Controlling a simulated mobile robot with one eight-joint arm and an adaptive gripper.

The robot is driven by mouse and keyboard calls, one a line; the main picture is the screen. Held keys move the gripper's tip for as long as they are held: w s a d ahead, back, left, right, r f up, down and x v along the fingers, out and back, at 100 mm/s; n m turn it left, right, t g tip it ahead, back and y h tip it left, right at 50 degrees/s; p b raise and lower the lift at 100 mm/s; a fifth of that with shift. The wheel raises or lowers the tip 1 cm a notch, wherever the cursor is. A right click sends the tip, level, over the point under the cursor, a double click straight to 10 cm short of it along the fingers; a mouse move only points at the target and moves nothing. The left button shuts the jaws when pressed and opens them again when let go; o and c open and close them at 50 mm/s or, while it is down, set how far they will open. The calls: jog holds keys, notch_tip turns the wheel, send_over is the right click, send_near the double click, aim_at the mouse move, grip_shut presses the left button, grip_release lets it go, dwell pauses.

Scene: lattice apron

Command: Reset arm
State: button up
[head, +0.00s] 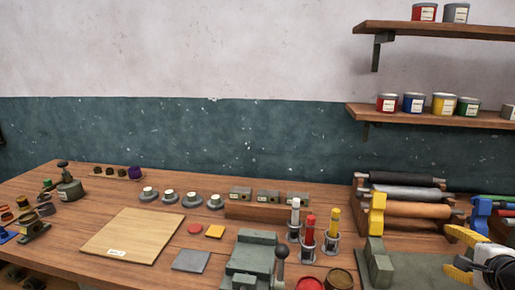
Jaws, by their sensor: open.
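My gripper (462,254) is at the lower right edge of the head view, with yellow fingers and a dark body. It is open, and nothing shows between its fingers. It hangs over the right part of the wooden workbench (55,262), near a grey-green block (378,265). The rest of my arm is mostly cut off by the frame edge.
A vise (252,258) and upright tubes with red, white and yellow tops stand left of my gripper. Rollers (405,194) lie on a rack behind it. Shelves with paint tins (443,104) hang above. A pale board (133,235) lies left.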

jog(key=s+a+f+n+g+y, duration=0.1)
jog(key=a+f+n+g+y, duration=0.15)
jog(key=a+n, duration=1.3)
jog(key=s+a+f+n+g, duration=0.1)
jog(key=s+a+n, duration=0.1)
jog(key=s+a, duration=0.2)
jog(key=s+a+f+n+g, duration=0.1)
jog(key=s+a+n, duration=0.2)
jog(key=a, duration=0.8)
jog(key=shift+s+g, duration=0.35)
jog(key=shift+s, duration=0.55)
jog(key=shift+r+y, duration=0.1)
jog(key=shift+y, duration=0.15)
